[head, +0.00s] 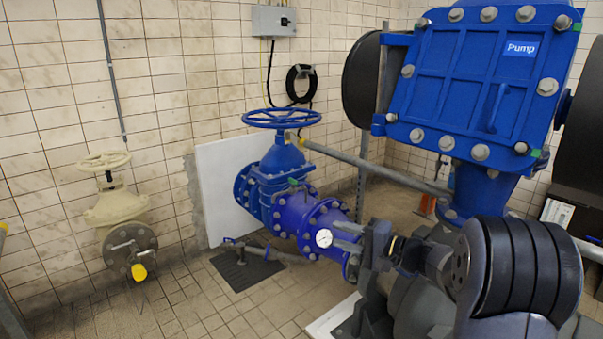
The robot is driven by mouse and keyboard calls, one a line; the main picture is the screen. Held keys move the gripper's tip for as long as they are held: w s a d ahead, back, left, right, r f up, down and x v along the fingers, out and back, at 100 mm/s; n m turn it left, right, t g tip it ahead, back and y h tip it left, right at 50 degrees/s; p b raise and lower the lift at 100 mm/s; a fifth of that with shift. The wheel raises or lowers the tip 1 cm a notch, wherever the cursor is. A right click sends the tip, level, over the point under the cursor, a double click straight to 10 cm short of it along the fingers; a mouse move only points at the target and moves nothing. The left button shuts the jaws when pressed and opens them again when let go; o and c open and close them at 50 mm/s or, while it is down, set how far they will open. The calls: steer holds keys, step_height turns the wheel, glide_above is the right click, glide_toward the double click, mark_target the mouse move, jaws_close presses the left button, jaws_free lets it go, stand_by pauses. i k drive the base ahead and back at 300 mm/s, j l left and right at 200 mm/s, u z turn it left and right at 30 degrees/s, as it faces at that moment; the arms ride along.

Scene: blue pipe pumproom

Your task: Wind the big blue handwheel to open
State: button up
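The big blue handwheel (282,113) lies flat on top of a blue gate valve (283,165) left of centre in the head view. Its rim and spokes are visible and nothing touches it. My gripper (346,237) is lower and to the right of the wheel, in front of the blue pipe. Its two grey fingers point left with a gap between them, and I see nothing held there. My dark arm fills the lower right and hides part of the floor and pipework.
A beige valve with its own handwheel (104,161) stands at the left wall. A grey rail (375,167) runs from beside the blue valve to the right. The large blue pump housing (480,85) takes up the upper right. Tiled floor (190,318) is clear at lower left.

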mark_target(281, 122)
steer(key=i+j+z, duration=0.1)
steer(key=i+j, duration=0.15)
steer(key=i+j+z, duration=0.15)
steer(key=j, duration=0.3)
steer(key=i+j+z, duration=0.1)
steer(key=i+j, duration=0.2)
steer(key=i+j+z, duration=0.1)
steer(key=i+j, duration=0.15)
steer(key=j, duration=0.2)
steer(key=i+j+z, duration=0.15)
steer(key=j, duration=0.25)
steer(key=i+j+z, duration=0.15)
steer(key=i+j, duration=0.15)
steer(key=i+j+z, duration=0.1)
steer(key=i+j, duration=0.2)
steer(key=i+j+z, duration=0.15)
steer(key=j, duration=0.3)
steer(key=i+j+z, duration=0.1)
steer(key=i+j, duration=0.25)
steer(key=i+j+z, duration=0.15)
steer(key=j, duration=0.35)
steer(key=i+j, duration=0.2)
steer(key=i, duration=0.25)
steer(key=i+j+z, duration=0.1)
steer(key=i, duration=0.4)
steer(key=j, duration=0.05)
